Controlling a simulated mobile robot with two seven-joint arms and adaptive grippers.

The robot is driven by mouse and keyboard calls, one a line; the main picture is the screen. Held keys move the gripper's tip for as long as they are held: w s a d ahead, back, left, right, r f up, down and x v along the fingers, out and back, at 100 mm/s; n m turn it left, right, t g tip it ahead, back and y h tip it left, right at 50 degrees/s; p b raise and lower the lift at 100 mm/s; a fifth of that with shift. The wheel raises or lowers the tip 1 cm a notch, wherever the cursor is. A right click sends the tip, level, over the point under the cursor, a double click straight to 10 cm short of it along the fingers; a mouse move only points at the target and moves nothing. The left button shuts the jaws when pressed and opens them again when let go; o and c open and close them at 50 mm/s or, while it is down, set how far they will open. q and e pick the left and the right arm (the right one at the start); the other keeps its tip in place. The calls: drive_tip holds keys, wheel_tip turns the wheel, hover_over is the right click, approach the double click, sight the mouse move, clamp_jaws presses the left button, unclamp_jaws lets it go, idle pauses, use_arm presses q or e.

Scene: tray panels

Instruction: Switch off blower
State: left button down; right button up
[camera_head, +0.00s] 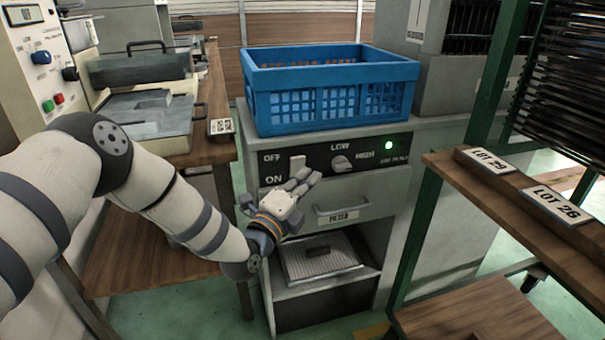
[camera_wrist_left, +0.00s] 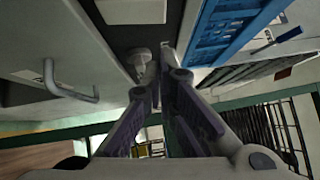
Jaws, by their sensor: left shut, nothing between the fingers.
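The blower's dark control panel (camera_head: 325,158) is on the front of a grey cabinet, with OFF printed above ON at its left. A pale switch (camera_head: 297,164) sits beside these words; its exact position cannot be told. A LOW/HIGH knob (camera_head: 341,163) is right of it, and a green lamp (camera_head: 388,145) is lit. My left gripper (camera_head: 306,181) is shut and empty, with its fingertips just below the switch; contact cannot be told. In the left wrist view, its fingers (camera_wrist_left: 166,70) are together near the knob (camera_wrist_left: 138,58). A pale block at the top edge looks like the switch (camera_wrist_left: 132,10).
A blue crate (camera_head: 330,105) stands on the cabinet above the panel. A drawer handle (camera_head: 342,210) juts out below it, over an open bay with a tray (camera_head: 318,258). A wooden bench (camera_head: 205,140) is at left, and a green-framed rack (camera_head: 420,235) is at right.

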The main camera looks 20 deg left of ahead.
sight(297, 167)
use_arm(q)
drive_tip(key=shift+w+a+r, duration=0.15)
drive_tip(key=shift+w+a, duration=0.3)
drive_tip(key=shift+w, duration=0.15)
drive_tip(key=shift+w+a+r, duration=0.15)
drive_tip(key=shift+w+a, duration=0.3)
drive_tip(key=shift+w, duration=0.15)
